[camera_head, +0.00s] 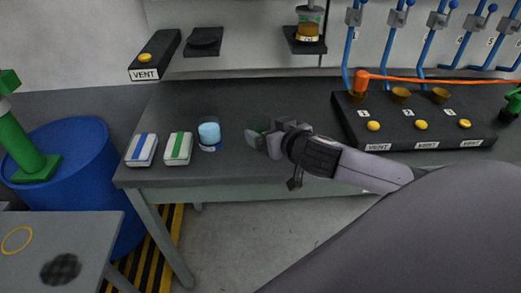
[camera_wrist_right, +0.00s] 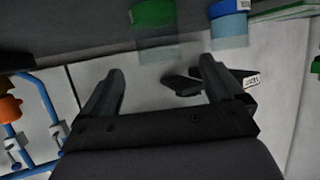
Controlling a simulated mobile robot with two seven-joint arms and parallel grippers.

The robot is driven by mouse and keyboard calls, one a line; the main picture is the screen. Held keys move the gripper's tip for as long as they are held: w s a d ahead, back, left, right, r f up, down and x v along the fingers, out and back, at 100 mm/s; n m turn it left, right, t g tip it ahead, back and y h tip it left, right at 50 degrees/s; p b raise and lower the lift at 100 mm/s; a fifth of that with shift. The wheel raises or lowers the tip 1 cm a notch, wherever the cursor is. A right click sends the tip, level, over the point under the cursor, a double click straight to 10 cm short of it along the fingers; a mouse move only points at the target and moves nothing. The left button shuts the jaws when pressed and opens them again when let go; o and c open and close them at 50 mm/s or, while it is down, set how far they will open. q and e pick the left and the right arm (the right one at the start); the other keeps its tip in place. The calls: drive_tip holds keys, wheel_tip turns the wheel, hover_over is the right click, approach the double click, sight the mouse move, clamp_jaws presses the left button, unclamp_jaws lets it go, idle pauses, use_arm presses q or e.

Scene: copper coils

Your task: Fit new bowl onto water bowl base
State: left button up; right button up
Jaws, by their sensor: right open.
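A clear cup with blue contents (camera_head: 209,133) stands on the dark bench; it looks like the water bowl base, and also shows in the right wrist view (camera_wrist_right: 228,22). A green-topped, clear-walled vessel (camera_wrist_right: 155,14) is to its left in that view. In the head view only a green sliver (camera_head: 252,138) of this vessel shows beside my gripper. I cannot tell which part is the new bowl. My right gripper (camera_head: 263,143) is open, its fingers apart and pointing towards the green vessel, with nothing visibly clasped. My left gripper is out of view.
Blue-striped (camera_head: 141,149) and green-striped (camera_head: 178,148) packs lie left of the cup. A black coil block (camera_head: 485,136) stands right on the bench. A bracket above holds an amber jar (camera_head: 308,30); another bracket (camera_head: 204,41) is empty, beside a VENT box (camera_head: 155,55).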

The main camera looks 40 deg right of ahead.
sight(255, 123)
drive_tip(key=shift+x, duration=1.2)
drive_tip(key=shift+f+x, duration=0.15)
drive_tip(key=shift+x, duration=1.15)
drive_tip(key=shift+f+x, duration=0.15)
drive_tip(key=shift+x, duration=1.15)
drive_tip(key=shift+s+r, duration=0.1)
drive_tip(key=shift+s, duration=0.05)
drive_tip(key=shift+c, duration=0.2)
drive_tip(key=c, duration=1)
drive_tip(key=shift+c, duration=0.8)
drive_tip(key=shift+r, duration=0.1)
